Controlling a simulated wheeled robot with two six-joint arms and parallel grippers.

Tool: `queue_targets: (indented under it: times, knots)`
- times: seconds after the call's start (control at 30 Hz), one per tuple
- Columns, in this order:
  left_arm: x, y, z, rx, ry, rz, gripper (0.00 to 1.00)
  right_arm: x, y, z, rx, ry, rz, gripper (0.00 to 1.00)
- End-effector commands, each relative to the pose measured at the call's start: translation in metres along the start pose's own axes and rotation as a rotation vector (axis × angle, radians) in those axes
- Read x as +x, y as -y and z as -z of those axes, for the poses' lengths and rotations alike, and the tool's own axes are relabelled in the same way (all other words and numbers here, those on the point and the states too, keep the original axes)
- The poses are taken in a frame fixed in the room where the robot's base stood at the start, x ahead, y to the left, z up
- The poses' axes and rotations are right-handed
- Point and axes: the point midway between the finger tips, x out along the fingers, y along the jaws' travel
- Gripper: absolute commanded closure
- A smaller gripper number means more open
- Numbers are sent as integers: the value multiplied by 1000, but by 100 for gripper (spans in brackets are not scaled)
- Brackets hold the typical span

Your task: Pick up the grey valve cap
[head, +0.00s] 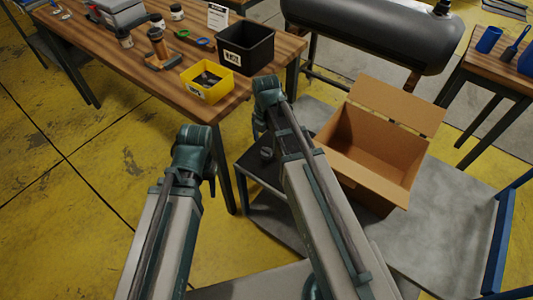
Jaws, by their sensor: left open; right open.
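I cannot make out a grey valve cap for certain. A yellow bin (196,92) with a label stands at the table's front edge and holds small dark and grey parts (208,79), too small to tell apart. My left arm comes up from the bottom left and ends in a dark green joint below the wooden table. My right arm reaches further up, its front joint just below the black bin. The fingers of both grippers are hidden from this view, and I see nothing held.
A black labelled bin (246,48) stands beside the yellow bin on the wooden table (135,65), with jars and green and blue rings (183,34) behind. An open cardboard box (370,145) stands right of my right arm. A dark tank (372,35) lies behind.

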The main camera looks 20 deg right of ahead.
Motion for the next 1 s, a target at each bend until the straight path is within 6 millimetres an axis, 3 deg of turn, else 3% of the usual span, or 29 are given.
queue_targets:
  times: [0.43, 0.77, 1.0]
  knots:
    - [49, -5, 3, 0, 0, 0, 50, 49, -6, -5, 0, 0, 0, 12]
    - [50, -5, 3, 0, 0, 0, 50, 50, -6, -5, 0, 0, 0, 12]
    - [50, -5, 3, 0, 0, 0, 50, 50, -6, -5, 0, 0, 0, 55]
